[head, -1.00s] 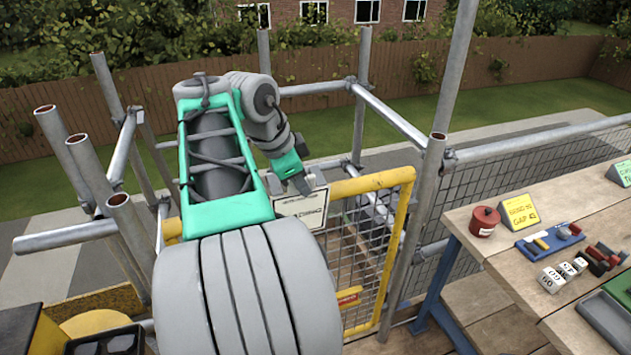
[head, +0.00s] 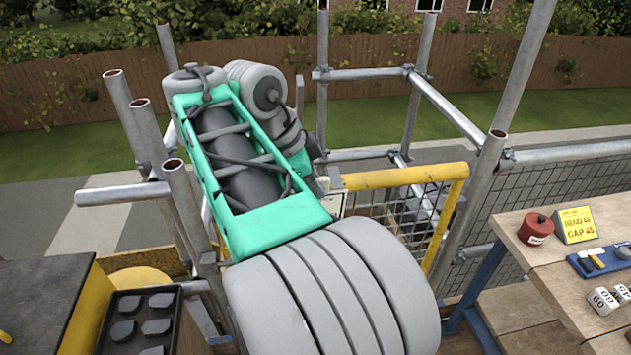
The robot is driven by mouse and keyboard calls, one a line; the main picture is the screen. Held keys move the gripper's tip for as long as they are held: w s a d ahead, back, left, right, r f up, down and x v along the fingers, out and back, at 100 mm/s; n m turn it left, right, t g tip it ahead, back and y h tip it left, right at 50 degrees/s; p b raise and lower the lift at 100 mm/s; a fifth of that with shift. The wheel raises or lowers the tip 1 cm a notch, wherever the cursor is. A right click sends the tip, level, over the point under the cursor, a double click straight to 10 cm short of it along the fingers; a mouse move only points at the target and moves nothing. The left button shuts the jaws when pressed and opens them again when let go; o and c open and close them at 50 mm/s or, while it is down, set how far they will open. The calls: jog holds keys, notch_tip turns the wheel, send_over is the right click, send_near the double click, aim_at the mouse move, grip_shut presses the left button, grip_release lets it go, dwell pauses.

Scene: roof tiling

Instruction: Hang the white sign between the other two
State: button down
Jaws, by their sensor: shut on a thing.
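The white sign (head: 333,203) shows only in part, as a pale edge in front of the yellow gate rail. My arm hides most of it, and its lettering cannot be read now. My gripper (head: 326,186) is at the sign's top edge, largely behind my green arm link, and it is shut on the sign. The yellow gate (head: 405,177) has a mesh panel below its top rail. Whether the sign touches the rail cannot be told. The other two signs cannot be made out on the gate.
Scaffold poles stand at left (head: 143,135) and right (head: 478,190) of the gate. A wooden bench (head: 540,275) at right holds a red tin (head: 536,229), a yellow card (head: 575,225) and marked white blocks. A black tray (head: 140,325) is at lower left.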

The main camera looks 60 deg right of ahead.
jog(key=s+a+p, duration=0.1)
jog(key=s+a, duration=0.5)
jog(key=shift+s+a, duration=0.35)
jog(key=shift+a, duration=0.05)
dwell(0.4)
